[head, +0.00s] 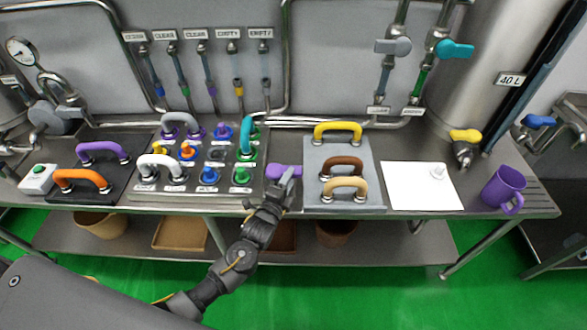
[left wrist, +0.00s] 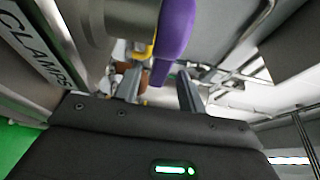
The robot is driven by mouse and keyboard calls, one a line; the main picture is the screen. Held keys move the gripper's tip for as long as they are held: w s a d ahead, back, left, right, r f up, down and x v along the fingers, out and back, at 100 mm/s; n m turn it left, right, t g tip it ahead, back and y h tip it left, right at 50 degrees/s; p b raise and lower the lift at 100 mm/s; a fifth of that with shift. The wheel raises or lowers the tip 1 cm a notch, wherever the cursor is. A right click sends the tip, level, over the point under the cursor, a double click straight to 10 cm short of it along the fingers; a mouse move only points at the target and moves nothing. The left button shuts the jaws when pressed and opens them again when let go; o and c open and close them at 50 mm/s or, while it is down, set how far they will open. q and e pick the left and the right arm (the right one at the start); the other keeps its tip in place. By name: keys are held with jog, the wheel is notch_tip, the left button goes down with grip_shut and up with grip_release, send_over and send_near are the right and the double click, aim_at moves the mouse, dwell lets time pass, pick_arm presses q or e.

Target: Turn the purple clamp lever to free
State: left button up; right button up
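The purple clamp lever (head: 283,171) sits at the front of the bench, between the dark fixture board and the grey handle board. My left gripper (head: 287,188) reaches up to it from the front, and the fingers partly overlap it in the head view. In the left wrist view the purple lever (left wrist: 175,32) comes down from the top, its lower end in line with the space between my left fingers (left wrist: 160,90). The fingers stand apart, and I see no clear contact with the lever. A "CLAMPS" label (left wrist: 35,45) shows at the left there. My right gripper is not in view.
The fixture board (head: 140,195) with several handles and knobs lies left of the lever. The grey board (head: 312,160) with yellow, brown and tan handles is close on the right. A white sheet (head: 405,190) and a purple mug (head: 503,187) are further right.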

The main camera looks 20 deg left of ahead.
pick_arm(q)
jog(key=shift+w+d+p, duration=0.15)
jog(key=shift+w, duration=0.85)
jog(key=shift+w+d+p, duration=0.1)
jog(key=shift+w+p, duration=0.05)
jog(key=shift+w, duration=0.8)
jog(key=shift+c, duration=0.4)
grip_shut()
